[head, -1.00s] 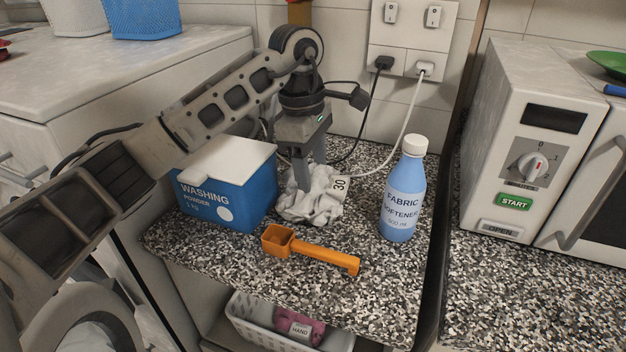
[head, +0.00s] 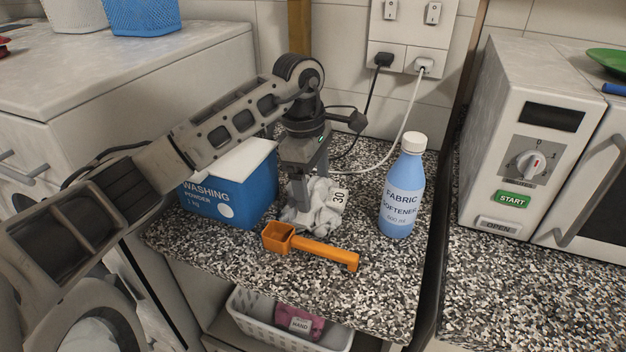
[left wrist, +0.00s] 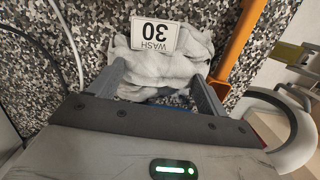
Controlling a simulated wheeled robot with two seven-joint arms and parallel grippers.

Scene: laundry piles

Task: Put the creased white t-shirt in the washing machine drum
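The creased white t-shirt (head: 322,214) lies bunched on the speckled counter, with a tag reading WASH 30. It also shows in the left wrist view (left wrist: 165,65). My left gripper (head: 308,196) points down at it. In the left wrist view its fingers (left wrist: 157,82) stand apart on either side of the bunched cloth; whether they press on it I cannot tell. The washing machine (head: 130,290) is at the lower left; its round door opening is partly behind my left arm. My right gripper is not in view.
A blue washing powder box (head: 225,190) stands just left of the shirt. An orange scoop (head: 315,250) lies in front of it. A fabric softener bottle (head: 402,195) stands to the right. A grey basket (head: 262,325) with a pink item sits below the counter. A microwave (head: 530,130) is at right.

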